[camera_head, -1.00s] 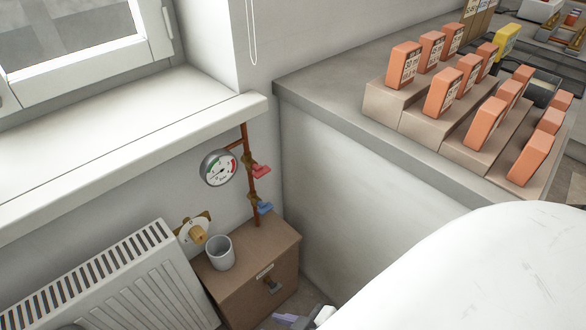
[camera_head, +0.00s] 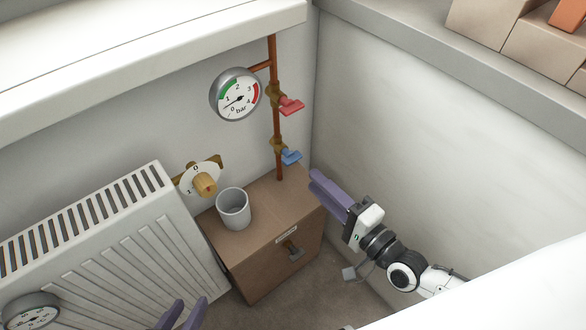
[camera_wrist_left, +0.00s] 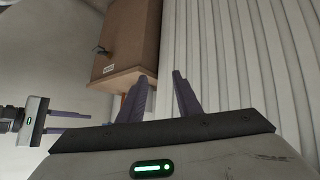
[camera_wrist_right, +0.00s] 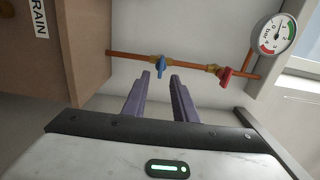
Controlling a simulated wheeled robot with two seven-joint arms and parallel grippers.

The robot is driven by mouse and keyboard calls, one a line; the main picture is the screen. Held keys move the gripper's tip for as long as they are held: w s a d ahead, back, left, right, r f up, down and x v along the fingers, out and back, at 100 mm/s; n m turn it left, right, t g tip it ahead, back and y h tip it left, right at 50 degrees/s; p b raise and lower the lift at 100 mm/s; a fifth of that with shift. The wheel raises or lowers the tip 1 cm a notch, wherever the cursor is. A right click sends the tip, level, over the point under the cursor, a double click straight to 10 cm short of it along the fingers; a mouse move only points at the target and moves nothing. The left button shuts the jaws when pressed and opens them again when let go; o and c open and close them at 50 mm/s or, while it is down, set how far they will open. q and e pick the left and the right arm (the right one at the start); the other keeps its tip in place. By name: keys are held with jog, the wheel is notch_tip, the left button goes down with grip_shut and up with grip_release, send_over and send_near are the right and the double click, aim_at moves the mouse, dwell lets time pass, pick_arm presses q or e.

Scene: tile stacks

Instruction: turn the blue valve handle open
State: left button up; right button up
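The blue valve handle (camera_head: 290,156) sits low on the vertical copper pipe (camera_head: 276,120) in the wall corner, just above the brown cabinet. In the right wrist view the blue handle (camera_wrist_right: 161,67) shows ahead of the fingers, near the left fingertip and apart from it. My right gripper (camera_head: 316,182) is a little to the right of and below the valve in the head view; in its wrist view its purple fingers (camera_wrist_right: 160,80) are spread and empty. My left gripper (camera_head: 184,306) is at the bottom edge by the radiator, its fingers (camera_wrist_left: 163,75) apart and empty.
A red valve handle (camera_head: 291,106) is above the blue one, beside a pressure gauge (camera_head: 236,94). A white cup (camera_head: 233,208) stands on the brown cabinet (camera_head: 262,259). A radiator (camera_head: 100,240) is at left and a pale wall (camera_head: 400,130) at right.

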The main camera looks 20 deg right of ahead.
aim_at(295, 161)
jog(key=b+x, duration=0.1)
jog(key=x, duration=0.9)
jog(key=shift+w, duration=0.1)
jog(key=shift+c, duration=0.2)
grip_shut()
